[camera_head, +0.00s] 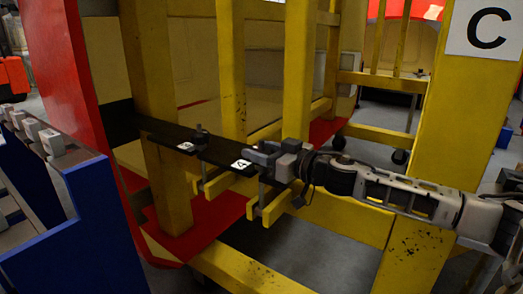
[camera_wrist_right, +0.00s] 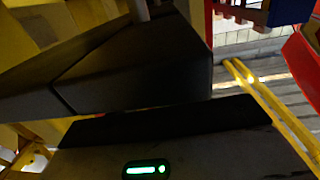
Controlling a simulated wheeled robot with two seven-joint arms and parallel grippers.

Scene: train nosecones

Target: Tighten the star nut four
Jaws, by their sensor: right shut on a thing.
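My right gripper (camera_head: 268,156) reaches in from the right in the head view, at the near right end of a black plate (camera_head: 222,151). It is shut, on what looks like a star nut next to the "A" label (camera_head: 241,164); the nut is hidden by the fingers. Another dark star nut (camera_head: 201,135) stands upright on the plate between the "B" label (camera_head: 185,146) and "A", free of the gripper. In the right wrist view large dark blocks fill the middle, and I cannot make out a nut. My left gripper is not in view.
Yellow posts (camera_head: 299,75) rise close behind my right gripper, and yellow rails lie below it. A yellow post with a "C" sign (camera_head: 484,30) stands at the right. A blue rack (camera_head: 88,220) with grey blocks is at the left. A red panel (camera_head: 62,75) stands behind it.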

